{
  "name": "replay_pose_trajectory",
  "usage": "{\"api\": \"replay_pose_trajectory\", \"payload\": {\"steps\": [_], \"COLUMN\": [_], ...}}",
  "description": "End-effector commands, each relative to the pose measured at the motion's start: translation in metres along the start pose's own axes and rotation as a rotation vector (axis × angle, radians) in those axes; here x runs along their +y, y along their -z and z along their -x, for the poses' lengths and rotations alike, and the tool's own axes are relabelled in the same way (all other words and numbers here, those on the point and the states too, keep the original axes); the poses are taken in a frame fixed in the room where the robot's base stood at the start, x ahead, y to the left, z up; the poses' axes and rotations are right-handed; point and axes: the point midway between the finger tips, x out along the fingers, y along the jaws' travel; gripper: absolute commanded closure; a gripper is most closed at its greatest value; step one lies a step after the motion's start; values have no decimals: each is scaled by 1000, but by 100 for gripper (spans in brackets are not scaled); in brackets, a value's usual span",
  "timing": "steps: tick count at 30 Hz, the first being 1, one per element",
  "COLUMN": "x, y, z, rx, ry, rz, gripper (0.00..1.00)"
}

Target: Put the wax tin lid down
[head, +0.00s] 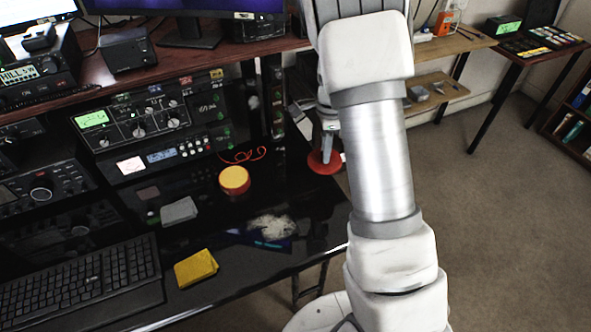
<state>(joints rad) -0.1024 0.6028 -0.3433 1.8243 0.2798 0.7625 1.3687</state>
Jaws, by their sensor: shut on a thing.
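The wax tin lid (318,166) is a red disc near the right edge of the black desk. My gripper (327,149) is above it, pointing down, and is shut on it. My own arm covers part of the view just right of the lid. I cannot tell whether the lid touches the desk or hangs a little above it. The wax tin (234,180), round with a yellow top and orange-red side, stands on the desk to the left of the lid.
A grey cloth (179,211), a yellow cloth (196,268), a whitish pile (272,228) and a keyboard (83,287) lie on the black desk (222,250). A red cord (245,155) lies behind the tin. Radio units (138,127) stand at the back left.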

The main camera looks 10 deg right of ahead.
Motion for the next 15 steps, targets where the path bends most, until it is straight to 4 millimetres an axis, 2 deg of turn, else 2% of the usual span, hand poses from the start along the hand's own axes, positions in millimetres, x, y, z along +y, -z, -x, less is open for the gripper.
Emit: {"api": "replay_pose_trajectory", "payload": {"steps": [5, 15], "x": [-12, -58], "y": [-16, -76], "z": [-14, -59], "rx": [1, 0], "ry": [-2, 0], "rz": [-8, -8], "gripper": [100, 100]}}
